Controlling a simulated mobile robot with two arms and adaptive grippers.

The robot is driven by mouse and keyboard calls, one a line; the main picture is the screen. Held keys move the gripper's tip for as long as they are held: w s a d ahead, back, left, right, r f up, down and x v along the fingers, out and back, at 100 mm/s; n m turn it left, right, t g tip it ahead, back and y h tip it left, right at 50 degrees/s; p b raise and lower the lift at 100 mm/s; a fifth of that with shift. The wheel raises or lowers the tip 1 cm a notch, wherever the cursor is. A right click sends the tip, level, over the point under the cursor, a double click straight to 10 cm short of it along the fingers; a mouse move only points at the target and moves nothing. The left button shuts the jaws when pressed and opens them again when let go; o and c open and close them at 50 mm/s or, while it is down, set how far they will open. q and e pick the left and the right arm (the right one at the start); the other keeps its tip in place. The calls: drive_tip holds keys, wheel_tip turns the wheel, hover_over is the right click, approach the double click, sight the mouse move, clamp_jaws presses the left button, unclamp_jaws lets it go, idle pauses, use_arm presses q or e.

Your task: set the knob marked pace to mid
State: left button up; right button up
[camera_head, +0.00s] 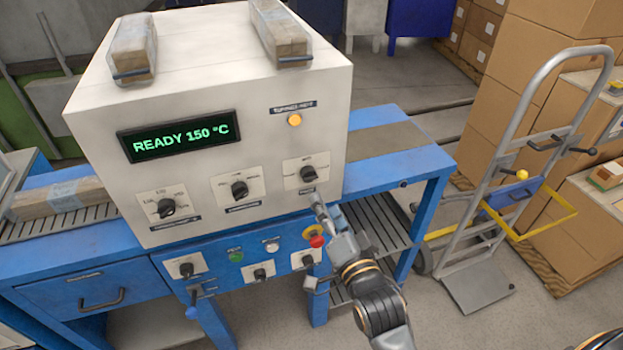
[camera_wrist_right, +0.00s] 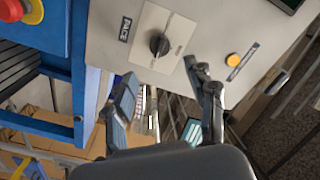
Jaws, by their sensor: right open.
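The pace knob (camera_head: 307,174) is a black dial on a pale plate at the right of the cream machine's front. It also shows in the right wrist view (camera_wrist_right: 158,43), beside a dark label reading PACE. Its scale words are too small to read surely, so I cannot tell its setting. My right gripper (camera_head: 318,203) is just below the knob in the head view. In the right wrist view the gripper (camera_wrist_right: 160,73) is open and empty, its fingers apart with the knob beyond the gap. My left gripper is not in view.
Two similar knobs (camera_head: 239,189) (camera_head: 166,208) sit to the left. A red stop button (camera_head: 316,241) and several small switches are on the blue panel below. A lit display (camera_head: 181,136) reads READY 150 °C. A hand truck (camera_head: 500,180) stands at the right.

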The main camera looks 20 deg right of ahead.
sight(312, 180)
drive_tip(key=w, duration=0.4)
drive_tip(key=w+p, duration=0.1)
drive_tip(key=w, duration=0.3)
drive_tip(key=shift+w+a, duration=0.2)
drive_tip(key=shift+w, duration=0.2)
drive_tip(key=c, duration=1.2)
